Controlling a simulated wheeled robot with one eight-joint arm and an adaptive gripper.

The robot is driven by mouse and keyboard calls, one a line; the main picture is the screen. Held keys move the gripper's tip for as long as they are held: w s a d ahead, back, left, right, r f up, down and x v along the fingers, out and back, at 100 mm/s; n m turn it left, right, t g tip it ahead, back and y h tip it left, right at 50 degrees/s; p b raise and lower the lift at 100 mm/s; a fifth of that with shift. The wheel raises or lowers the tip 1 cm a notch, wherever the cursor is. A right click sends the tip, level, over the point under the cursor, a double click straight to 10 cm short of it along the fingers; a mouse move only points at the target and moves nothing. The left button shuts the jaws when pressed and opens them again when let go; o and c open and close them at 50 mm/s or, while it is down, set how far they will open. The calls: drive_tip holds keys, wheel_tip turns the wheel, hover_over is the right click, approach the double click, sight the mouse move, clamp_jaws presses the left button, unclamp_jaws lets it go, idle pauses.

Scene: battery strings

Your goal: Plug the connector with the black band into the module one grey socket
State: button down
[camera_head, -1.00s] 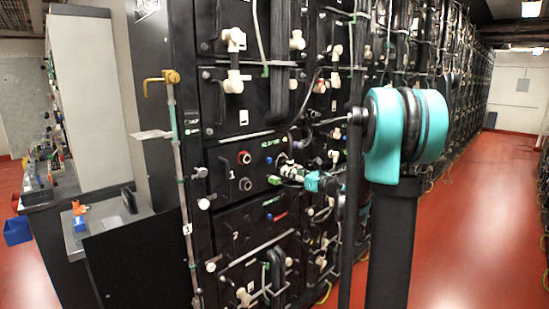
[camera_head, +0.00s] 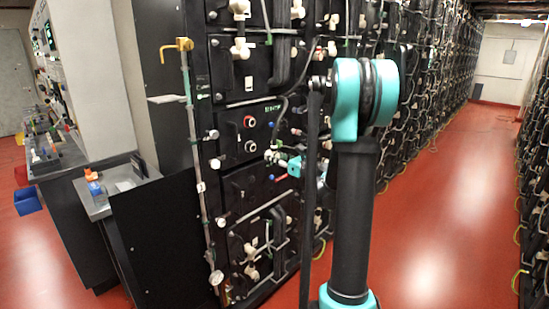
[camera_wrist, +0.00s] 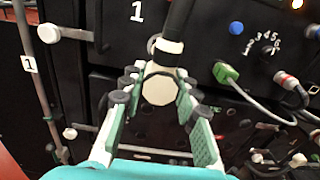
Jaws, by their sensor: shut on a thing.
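My gripper (camera_wrist: 158,82) is shut on a pale connector (camera_wrist: 157,92), with a finger on each side of it. A black band (camera_wrist: 160,67) circles the connector, and a thick black cable (camera_wrist: 179,20) rises beyond it. In the head view my teal gripper (camera_head: 294,166) is in front of the rack, right of and below the sockets, partly hidden by my arm. Module one carries a red socket (camera_head: 249,121) above a grey socket (camera_head: 250,146); nothing is visibly plugged into the grey one. In the wrist view a white "1" (camera_wrist: 137,10) marks a dark panel behind the connector.
A green plug (camera_wrist: 226,74) with a grey cable, a red-banded connector (camera_wrist: 287,79) and a dial (camera_wrist: 268,47) lie right of my gripper. A pale vertical pipe (camera_head: 193,130) runs along the rack's left edge. A low counter (camera_head: 100,205) stands left. The red aisle (camera_head: 440,200) is clear.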

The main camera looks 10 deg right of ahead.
sight(265, 152)
drive_tip(key=shift+x, duration=2.8)
drive_tip(key=shift+x, duration=1.7)
drive_tip(key=c, duration=1.1)
unclamp_jaws()
drive_tip(key=shift+w, duration=0.1)
drive_tip(key=shift+o, duration=0.2)
drive_tip(key=v, duration=1.2)
